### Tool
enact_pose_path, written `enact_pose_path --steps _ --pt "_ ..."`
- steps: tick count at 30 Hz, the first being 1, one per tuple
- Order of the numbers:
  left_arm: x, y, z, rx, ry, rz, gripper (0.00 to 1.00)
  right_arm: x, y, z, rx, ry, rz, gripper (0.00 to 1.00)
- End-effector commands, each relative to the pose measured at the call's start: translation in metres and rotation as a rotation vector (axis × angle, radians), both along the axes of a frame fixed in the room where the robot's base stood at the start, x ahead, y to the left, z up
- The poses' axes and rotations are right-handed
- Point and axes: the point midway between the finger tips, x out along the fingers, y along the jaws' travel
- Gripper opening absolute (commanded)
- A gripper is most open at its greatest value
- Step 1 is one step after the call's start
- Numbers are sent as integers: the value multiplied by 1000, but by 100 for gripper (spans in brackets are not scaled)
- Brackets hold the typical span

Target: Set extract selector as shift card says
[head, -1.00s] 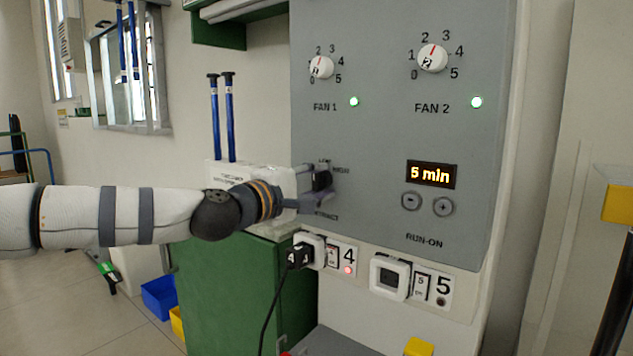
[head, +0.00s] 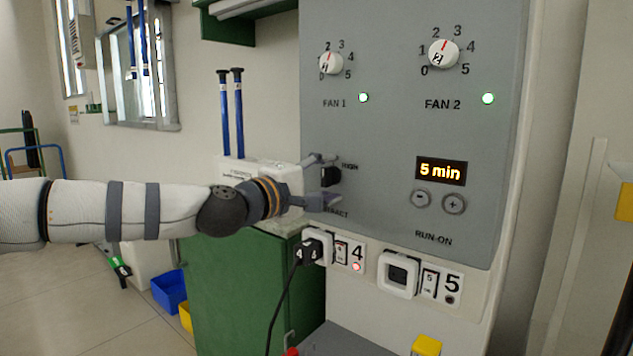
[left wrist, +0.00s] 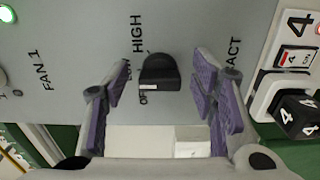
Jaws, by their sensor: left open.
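The extract selector (head: 331,176) is a small black knob on the grey control panel (head: 400,130). In the left wrist view the knob (left wrist: 160,72) has a white mark that lies by the OFF label, with LOW and HIGH further around. My left gripper (head: 325,181) is open, with one finger above and one below the knob in the head view. In the left wrist view its purple pads (left wrist: 162,88) stand on both sides of the knob, with gaps. Part of the scale and EXTRACT label is hidden by the fingers. I see no readable shift card. My right gripper is not in view.
The panel also carries the FAN 1 dial (head: 331,62), the FAN 2 dial (head: 443,53) and a display (head: 441,171) reading 5 min. Below are a black plug (head: 313,250) with a hanging cable and socket 5 (head: 398,274). A green cabinet (head: 240,290) stands below left.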

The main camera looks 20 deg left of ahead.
Motion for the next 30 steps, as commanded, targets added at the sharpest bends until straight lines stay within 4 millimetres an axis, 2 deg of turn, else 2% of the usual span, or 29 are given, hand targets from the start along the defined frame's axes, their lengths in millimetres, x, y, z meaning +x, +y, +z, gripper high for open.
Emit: enact_pose_path --steps 9,13,18,30 --pt "-75 28 2 -3 -3 0 52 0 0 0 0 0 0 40" --pt "-97 36 1 -2 -2 2 52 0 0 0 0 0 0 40" --pt "-108 39 0 -1 -1 0 52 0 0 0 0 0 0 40" --pt "-108 37 -2 3 5 -3 52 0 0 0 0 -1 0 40"
